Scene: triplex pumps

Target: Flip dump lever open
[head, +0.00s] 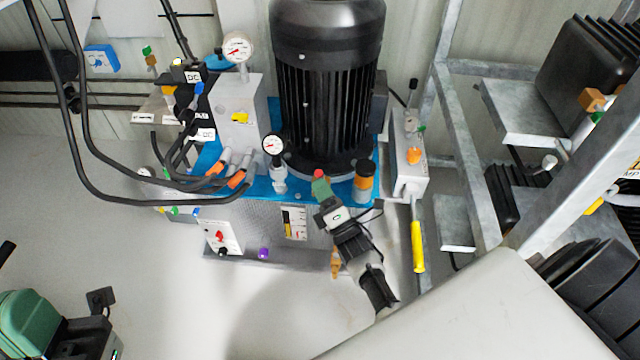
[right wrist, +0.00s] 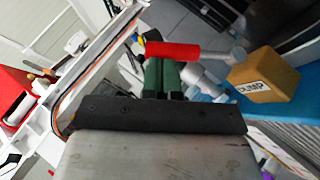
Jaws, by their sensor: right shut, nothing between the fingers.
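The dump lever has a red handle (right wrist: 172,50) on a silvery stem, joined to a brass-coloured block (right wrist: 262,77) labelled DUMP. In the right wrist view the handle lies across the tips of my right gripper (right wrist: 162,72), whose green fingers are shut with nothing between them. I cannot tell whether they touch the handle. In the head view my right gripper (head: 321,186) is at the front of the pump unit, with a bit of the red handle (head: 319,173) just beyond its tips.
A large black motor (head: 327,90) stands on the blue pump base (head: 210,157). Pressure gauges (head: 237,47) and black hoses (head: 110,190) are on the left. A metal frame (head: 468,140) is farther right.

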